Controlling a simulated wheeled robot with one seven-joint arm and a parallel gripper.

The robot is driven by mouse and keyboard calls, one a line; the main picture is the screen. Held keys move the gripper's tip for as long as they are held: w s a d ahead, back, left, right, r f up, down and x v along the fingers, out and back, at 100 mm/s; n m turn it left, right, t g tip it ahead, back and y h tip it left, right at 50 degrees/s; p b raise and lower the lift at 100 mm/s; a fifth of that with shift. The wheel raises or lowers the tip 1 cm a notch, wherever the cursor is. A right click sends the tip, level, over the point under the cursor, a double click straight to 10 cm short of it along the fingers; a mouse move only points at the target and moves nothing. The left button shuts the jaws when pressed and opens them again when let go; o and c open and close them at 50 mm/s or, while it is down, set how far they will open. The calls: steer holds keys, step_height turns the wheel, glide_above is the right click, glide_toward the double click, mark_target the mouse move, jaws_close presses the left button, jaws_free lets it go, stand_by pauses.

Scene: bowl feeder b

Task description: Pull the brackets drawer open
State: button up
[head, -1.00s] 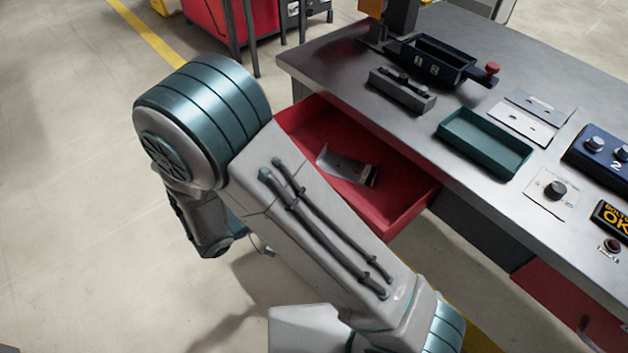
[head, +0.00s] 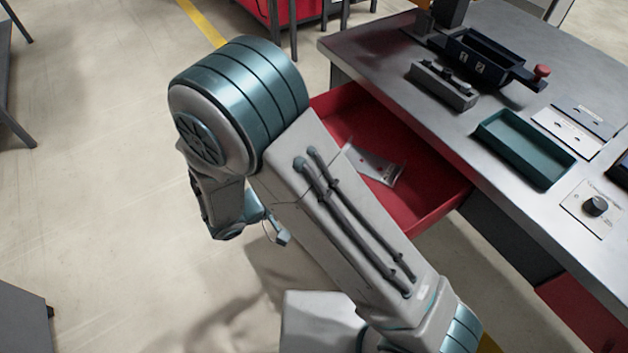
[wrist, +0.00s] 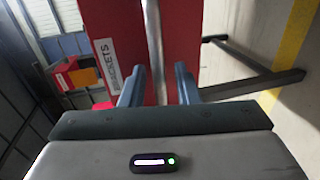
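The brackets drawer (head: 440,200) is red and stands pulled out from under the grey bench. A metal bracket (head: 378,168) lies inside it. In the wrist view the red drawer front (wrist: 187,30) carries a white label (wrist: 107,62) ending in "KETS". A grey bar handle (wrist: 155,50) crosses that front. My gripper (wrist: 160,75) has its two fingers apart, one on each side of the bar, with gaps showing. In the head view my arm covers part of the drawer and its front, and the fingers cannot be made out.
On the bench (head: 400,90) are a dark numbered tray (head: 490,62), a grey block (head: 443,88), a teal tray (head: 525,148) and a knob panel (head: 593,207). A second red drawer (head: 585,310) is at lower right. Open floor (head: 90,170) lies to the left.

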steer(key=shift+a, duration=0.1)
steer(key=v, duration=1.3)
steer(key=shift+s+a+p, duration=0.25)
steer(key=shift+p, duration=0.1)
steer(key=d+r+m+g+y+p, duration=0.6)
steer(key=d+r+y+p, duration=0.6)
steer(key=d+r, duration=1.5)
steer(key=d+m+p, duration=0.1)
steer(key=p, duration=0.2)
steer(key=shift+s+y, duration=0.3)
steer(key=shift+s, duration=0.1)
